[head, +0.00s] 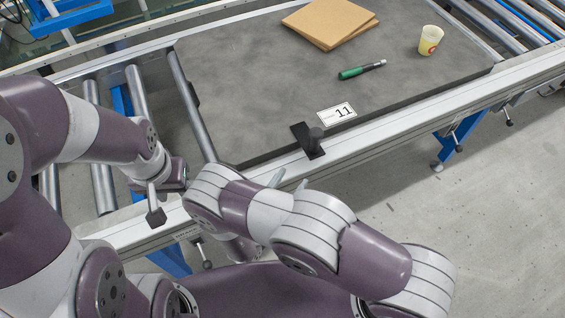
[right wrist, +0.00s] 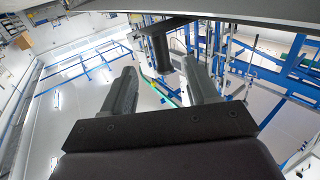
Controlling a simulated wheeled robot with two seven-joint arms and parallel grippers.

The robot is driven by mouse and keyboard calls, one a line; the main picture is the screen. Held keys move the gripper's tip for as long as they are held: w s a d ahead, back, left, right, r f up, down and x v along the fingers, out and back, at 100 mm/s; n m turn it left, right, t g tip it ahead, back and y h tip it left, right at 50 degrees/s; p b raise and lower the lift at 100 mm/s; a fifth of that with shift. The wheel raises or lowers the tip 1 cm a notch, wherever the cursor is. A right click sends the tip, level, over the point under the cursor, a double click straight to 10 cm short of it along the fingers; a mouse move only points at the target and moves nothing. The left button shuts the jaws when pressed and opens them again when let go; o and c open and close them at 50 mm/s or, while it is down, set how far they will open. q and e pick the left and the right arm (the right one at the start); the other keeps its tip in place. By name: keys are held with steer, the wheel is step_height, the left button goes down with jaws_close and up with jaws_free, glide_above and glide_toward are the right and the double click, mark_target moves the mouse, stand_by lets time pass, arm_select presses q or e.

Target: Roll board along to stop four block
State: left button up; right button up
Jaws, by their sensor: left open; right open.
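The board (head: 235,95) is a dark grey slab lying on the roller conveyor, with a label reading 11 (head: 337,113) near its front edge. A black handle (head: 310,140) with a short post is at that front edge. My right gripper (head: 288,182) is open, just short of the handle. In the right wrist view the handle's post (right wrist: 156,48) shows ahead between the open fingers (right wrist: 154,90), not gripped. My left gripper (head: 168,182) is open by the front rail, left of the board, partly hidden by its wrist. I cannot make out a numbered stop block.
Cardboard sheets (head: 330,22), a green marker (head: 362,70) and a cup (head: 430,40) rest on the board. Bare rollers (head: 100,150) lie to its left, more rollers (head: 490,25) at the far right. The front rail (head: 420,112) runs along the conveyor.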

mark_target(312, 150)
steer(key=x, duration=1.2)
steer(key=shift+s, duration=0.1)
steer(key=shift+r, duration=0.1)
jaws_close()
stand_by(0.8)
